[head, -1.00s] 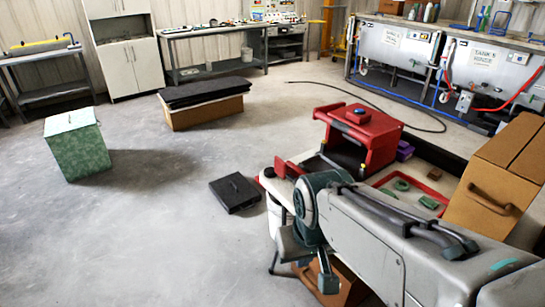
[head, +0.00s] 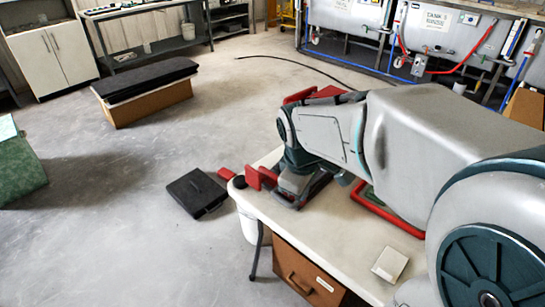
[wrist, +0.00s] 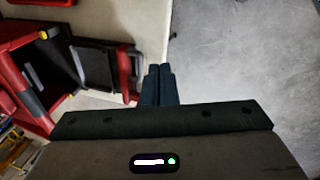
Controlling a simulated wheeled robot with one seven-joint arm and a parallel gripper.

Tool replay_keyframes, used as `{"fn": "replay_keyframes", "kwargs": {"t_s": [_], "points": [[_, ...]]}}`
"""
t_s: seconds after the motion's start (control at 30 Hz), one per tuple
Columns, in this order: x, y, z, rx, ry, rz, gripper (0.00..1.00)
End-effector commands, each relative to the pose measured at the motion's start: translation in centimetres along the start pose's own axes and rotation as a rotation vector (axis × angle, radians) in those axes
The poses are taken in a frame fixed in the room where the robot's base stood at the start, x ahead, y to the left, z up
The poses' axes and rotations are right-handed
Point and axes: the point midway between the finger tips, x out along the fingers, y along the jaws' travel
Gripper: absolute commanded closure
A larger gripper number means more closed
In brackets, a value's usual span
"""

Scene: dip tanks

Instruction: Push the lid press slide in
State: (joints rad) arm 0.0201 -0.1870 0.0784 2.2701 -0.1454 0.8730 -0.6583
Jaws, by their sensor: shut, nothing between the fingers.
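The lid press is a red frame (wrist: 28,85) at the left of the wrist view. Its slide (wrist: 93,66), a dark plate with a red upright front (wrist: 125,72), sticks out of the frame towards my gripper. My gripper (wrist: 160,70) is shut and empty, with its fingertips just outside the red front. I cannot tell whether they touch it. In the head view my arm hides most of the press. Only its red top (head: 312,94) and a red end piece (head: 261,177) near the table's left edge show there.
The white table (head: 330,235) has a red-rimmed tray (head: 385,215) partly behind my arm and a small pale card (head: 390,264). A black flat case (head: 197,193) lies on the floor left of the table.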

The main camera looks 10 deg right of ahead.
Motion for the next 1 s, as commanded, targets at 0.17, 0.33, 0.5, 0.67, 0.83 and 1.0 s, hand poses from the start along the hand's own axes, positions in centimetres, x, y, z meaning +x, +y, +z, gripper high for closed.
{"fn": "replay_keyframes", "kwargs": {"t_s": [0.17,0.33,0.5,0.67,0.83,1.0], "points": [[4.0,3.6,-4.2,-0.501,-0.054,-0.003,1.00],[7.9,6.2,-7.8,-0.942,-0.082,-0.023,1.00],[11.0,7.8,-10.3,-1.251,-0.092,-0.041,1.00],[12.3,8.4,-11.3,-1.389,-0.093,-0.049,1.00],[13.9,8.5,-11.2,-1.414,-0.094,-0.053,1.00],[17.1,8.5,-10.9,-1.412,-0.094,-0.055,1.00]]}}
